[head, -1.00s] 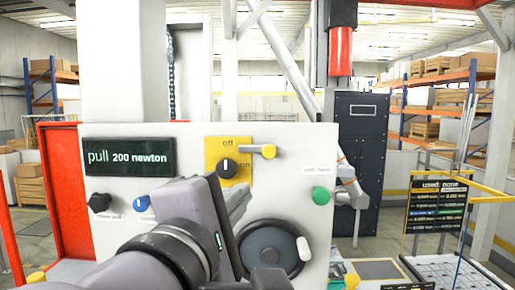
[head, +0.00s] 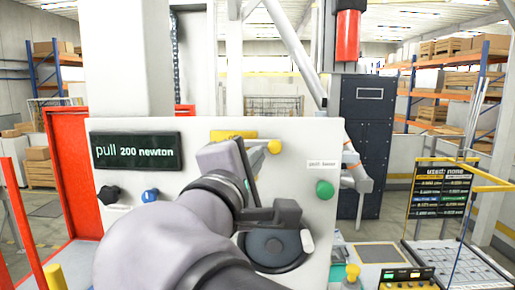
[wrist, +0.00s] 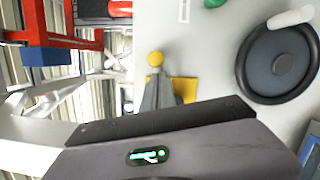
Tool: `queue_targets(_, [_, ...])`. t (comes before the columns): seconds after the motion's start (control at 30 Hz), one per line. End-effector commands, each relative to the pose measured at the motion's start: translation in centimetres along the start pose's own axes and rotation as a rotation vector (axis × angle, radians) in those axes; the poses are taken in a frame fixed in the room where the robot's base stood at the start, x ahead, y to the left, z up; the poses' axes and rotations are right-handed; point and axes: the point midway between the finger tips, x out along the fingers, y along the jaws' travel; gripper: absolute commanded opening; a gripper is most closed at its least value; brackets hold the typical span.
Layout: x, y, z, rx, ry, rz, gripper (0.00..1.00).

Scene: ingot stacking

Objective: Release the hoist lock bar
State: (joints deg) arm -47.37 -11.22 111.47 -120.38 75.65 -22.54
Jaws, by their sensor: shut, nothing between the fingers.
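The yellow plate (head: 228,135) on the grey panel shows only in part in the head view, because my arm covers its dial and most of its face. A short bar with a round yellow knob (head: 274,146) sticks out at its right. My gripper (head: 262,158) is in front of the plate, with its fingers close to the bar. In the wrist view the shut grey fingers (wrist: 157,88) point at the yellow knob (wrist: 155,59), and the yellow plate (wrist: 185,90) is beside them. Whether the fingers touch the bar or knob cannot be told.
A dark handwheel (head: 275,248) is below my gripper, partly covered by my arm. A green button (head: 324,189) is at the panel's right, and black (head: 108,195) and blue (head: 150,195) knobs are at its left. A "pull 200 newton" display (head: 137,151) is above them.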

Motion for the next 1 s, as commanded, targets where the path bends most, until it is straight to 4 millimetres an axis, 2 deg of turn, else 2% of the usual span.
queue_targets(0.13, [1.0, 0.0, 0.0, -0.001, 0.0, -0.001, 0.0])
queue_targets(0.43, [1.1, -0.1, 0.0, 0.0, 0.001, -0.001, 0.0])
queue_targets(0.7, [1.8, -1.1, 2.8, 0.002, -0.002, 0.0, 0.0])
queue_targets(1.0, [1.8, -0.8, 3.0, 0.001, -0.001, -0.001, 0.0])
